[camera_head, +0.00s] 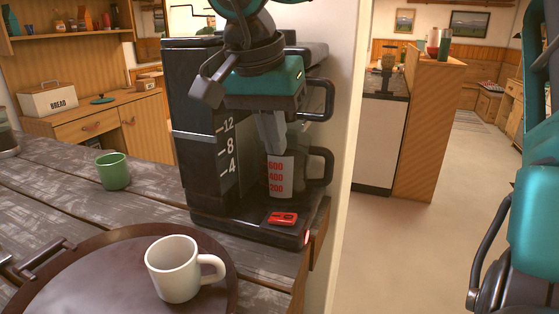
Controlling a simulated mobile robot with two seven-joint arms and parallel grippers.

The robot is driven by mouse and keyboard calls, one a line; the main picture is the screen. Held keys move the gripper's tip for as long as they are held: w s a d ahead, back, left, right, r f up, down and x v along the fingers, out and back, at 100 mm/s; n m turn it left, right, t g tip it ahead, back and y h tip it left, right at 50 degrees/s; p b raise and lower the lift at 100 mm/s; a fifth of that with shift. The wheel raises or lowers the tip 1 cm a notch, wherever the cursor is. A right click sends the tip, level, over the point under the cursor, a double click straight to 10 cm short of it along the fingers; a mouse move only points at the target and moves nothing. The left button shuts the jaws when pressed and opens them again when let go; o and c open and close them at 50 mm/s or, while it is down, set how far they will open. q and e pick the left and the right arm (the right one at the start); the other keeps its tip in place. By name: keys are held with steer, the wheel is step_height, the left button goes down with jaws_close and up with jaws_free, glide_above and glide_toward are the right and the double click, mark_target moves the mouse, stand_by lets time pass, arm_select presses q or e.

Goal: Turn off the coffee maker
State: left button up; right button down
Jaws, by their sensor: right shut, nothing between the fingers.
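The black coffee maker (203,130) stands on the grey wooden table, with white 4, 8 and 12 marks on its front. Its glass carafe (316,168), with red 200, 400 and 600 marks, sits on the base. A red switch (283,218) lies on top of the base, in front of the carafe. A small red spot (306,238) shows at the base's front right corner. My right gripper (279,150) is shut and empty, pointing down in front of the carafe, above the red switch. It hides part of the coffee maker. My left gripper is not in view.
A white mug (173,268) stands on a round brown tray (90,280) at the front. A green cup (113,171) stands farther back on the table. A pale wall edge (346,150) rises just right of the coffee maker. Open floor lies beyond.

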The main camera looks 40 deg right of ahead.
glide_above(292, 215)
steer(key=a, duration=0.1)
steer(key=f, duration=1.1)
steer(key=shift+a, duration=0.2)
steer(key=shift+s+f, duration=0.15)
steer(key=shift+f, duration=0.5)
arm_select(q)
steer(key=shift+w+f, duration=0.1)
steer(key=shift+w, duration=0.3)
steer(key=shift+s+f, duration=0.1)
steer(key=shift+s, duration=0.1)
arm_select(e)
steer(key=shift+d, duration=0.1)
